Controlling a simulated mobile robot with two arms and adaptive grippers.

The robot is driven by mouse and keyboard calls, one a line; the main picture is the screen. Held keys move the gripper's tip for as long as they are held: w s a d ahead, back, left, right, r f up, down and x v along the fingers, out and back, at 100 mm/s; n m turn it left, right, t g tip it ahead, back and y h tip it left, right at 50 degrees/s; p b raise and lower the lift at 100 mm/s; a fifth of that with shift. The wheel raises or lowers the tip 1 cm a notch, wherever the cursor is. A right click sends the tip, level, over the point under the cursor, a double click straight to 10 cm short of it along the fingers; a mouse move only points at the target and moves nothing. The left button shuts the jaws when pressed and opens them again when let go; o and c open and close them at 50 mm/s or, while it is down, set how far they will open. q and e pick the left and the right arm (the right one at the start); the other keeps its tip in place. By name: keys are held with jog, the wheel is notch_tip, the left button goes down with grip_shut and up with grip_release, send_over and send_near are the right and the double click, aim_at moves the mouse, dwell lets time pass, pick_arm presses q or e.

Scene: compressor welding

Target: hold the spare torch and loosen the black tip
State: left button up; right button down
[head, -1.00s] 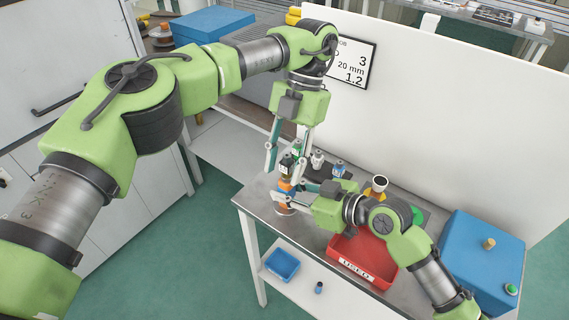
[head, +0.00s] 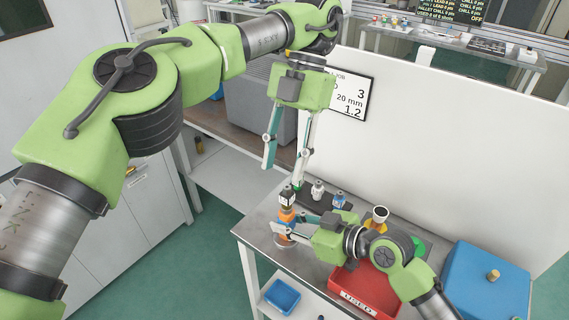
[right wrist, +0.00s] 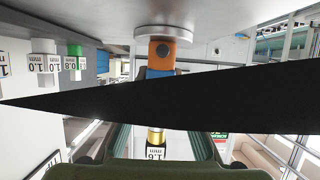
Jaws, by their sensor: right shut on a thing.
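The spare torch (head: 287,216), orange with a blue part, stands upright on the bench's left end. Its tip (head: 287,197), dark with a white label, is on top. In the right wrist view the torch's orange part (right wrist: 170,55) shows upside down, with a brass part and the labelled tip (right wrist: 155,152) below it; a black wedge hides its middle. My right gripper (head: 289,224) is shut on the torch from the right. My left gripper (head: 284,176) points down above the tip, fingers apart and empty, with a small gap to the tip.
Behind the torch stand a grey-white tip (head: 318,189) and a blue-white tip (head: 339,200) on a dark rack. A red bin (head: 366,292), a yellow-black cup (head: 379,214) and a blue box (head: 484,262) lie right. A white panel (head: 450,150) closes the back.

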jog(key=c, duration=1.7)
grip_release()
jog(key=v, duration=1)
jog(key=shift+s+d+r, duration=0.1)
jog(key=shift+d, duration=0.2)
jog(key=shift+s+d+r, duration=0.35)
jog(key=shift+s+d, duration=0.05)
jog(key=shift+d, duration=0.05)
